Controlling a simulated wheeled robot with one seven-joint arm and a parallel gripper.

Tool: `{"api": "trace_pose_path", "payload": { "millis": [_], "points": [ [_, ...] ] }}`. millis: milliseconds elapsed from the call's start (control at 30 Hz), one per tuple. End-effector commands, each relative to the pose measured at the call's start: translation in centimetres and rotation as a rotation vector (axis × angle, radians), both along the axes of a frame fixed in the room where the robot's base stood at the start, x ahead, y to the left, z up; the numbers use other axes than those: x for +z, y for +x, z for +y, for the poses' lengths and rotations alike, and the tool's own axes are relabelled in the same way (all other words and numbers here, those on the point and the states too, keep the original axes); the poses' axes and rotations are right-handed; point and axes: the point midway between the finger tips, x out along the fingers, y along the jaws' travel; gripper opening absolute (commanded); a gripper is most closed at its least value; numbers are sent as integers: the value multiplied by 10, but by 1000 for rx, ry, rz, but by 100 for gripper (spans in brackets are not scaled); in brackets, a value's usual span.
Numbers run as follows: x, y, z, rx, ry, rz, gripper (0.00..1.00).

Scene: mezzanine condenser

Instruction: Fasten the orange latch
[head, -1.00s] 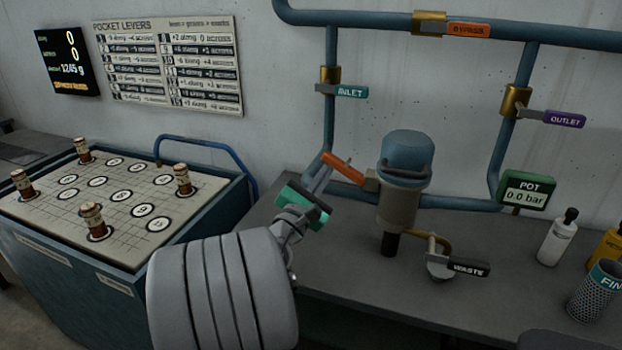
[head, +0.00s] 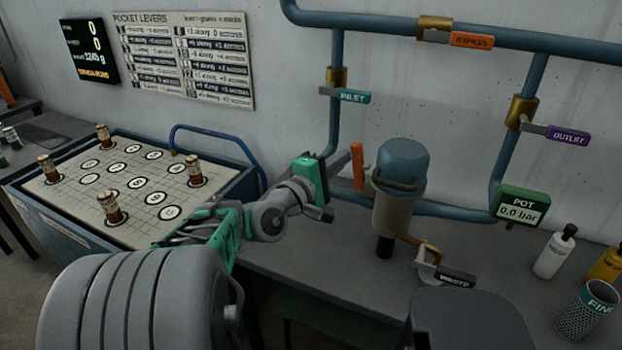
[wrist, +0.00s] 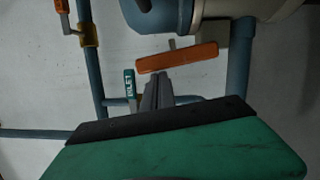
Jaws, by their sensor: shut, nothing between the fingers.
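The orange latch (head: 357,166) is a bar on the left side of the blue-capped pot (head: 400,165). In the head view it stands nearly upright. In the wrist view the latch (wrist: 177,57) lies across the picture, slightly tilted, beside the pot body (wrist: 245,8). My gripper (head: 343,157) is just left of the latch in the head view. In the wrist view its closed grey fingers (wrist: 157,88) point at the latch, with their tips just below it. I cannot tell whether they touch it. Nothing is between the fingers.
Blue pipes carry the INLET (head: 350,97), BYPASS (head: 472,40) and OUTLET (head: 566,135) handles around the pot. A WASTE handle (head: 455,279) sits low at the right. Bottles (head: 553,253) stand at the bench's right. A pocket board (head: 72,200) with several weights stands left.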

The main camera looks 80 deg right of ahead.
Motion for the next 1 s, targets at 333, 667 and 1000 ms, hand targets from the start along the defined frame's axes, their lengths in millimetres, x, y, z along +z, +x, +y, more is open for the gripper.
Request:
{"api": "trace_pose_path", "payload": {
  "millis": [333,667,1000],
  "points": [
    [7,-13,6,0,-55,-165,0],
    [7,-16,6,1,-68,-204,0],
    [7,-16,7,0,-67,-202,0]
  ]
}}
